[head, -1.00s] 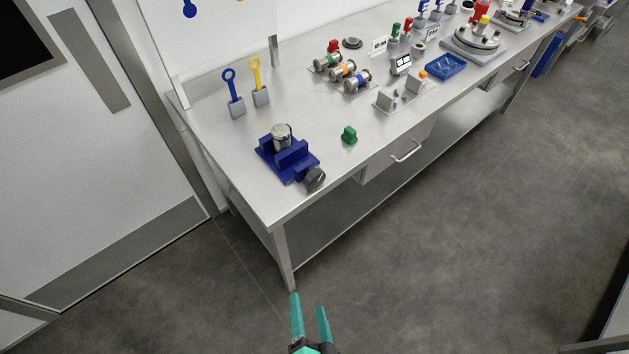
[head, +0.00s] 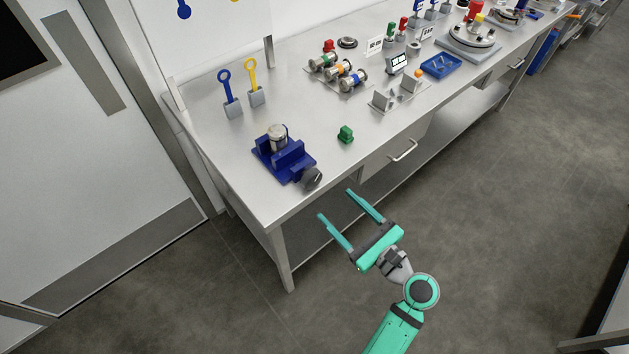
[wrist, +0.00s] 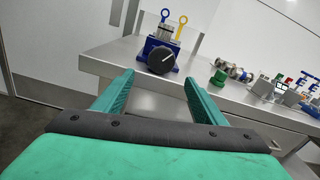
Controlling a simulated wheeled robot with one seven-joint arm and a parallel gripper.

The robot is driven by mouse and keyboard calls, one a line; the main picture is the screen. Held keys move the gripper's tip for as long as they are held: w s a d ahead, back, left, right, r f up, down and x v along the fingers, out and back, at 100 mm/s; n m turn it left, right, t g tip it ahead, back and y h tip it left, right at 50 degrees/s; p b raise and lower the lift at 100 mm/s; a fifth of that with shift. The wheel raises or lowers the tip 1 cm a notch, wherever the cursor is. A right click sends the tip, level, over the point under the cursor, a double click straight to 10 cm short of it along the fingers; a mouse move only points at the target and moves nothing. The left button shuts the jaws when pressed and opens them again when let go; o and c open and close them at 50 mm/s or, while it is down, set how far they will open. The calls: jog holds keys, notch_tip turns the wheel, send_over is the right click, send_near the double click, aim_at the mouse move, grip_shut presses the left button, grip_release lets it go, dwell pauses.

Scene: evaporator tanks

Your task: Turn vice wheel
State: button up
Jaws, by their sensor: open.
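The blue vice (head: 284,156) stands on the steel table near its front left corner, with a metal cylinder (head: 278,138) between its jaws. Its dark round wheel (head: 312,178) faces the front edge of the table. In the wrist view the wheel (wrist: 162,60) shows as a black knob with a light line on its face, beyond and between my fingertips. My gripper (head: 335,212) is open and empty, in front of the table edge and short of the wheel. It also shows in the wrist view (wrist: 153,88), with both teal fingers spread. Nothing touches the wheel.
A drawer handle (head: 403,151) juts from the table front. Open floor lies before the steel table (head: 230,165).

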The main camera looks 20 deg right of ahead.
aim_at(315, 182)
jog(key=x, duration=1)
jog(key=shift+w+r, duration=0.3)
jog(key=shift+r, duration=0.1)
jog(key=c, duration=1)
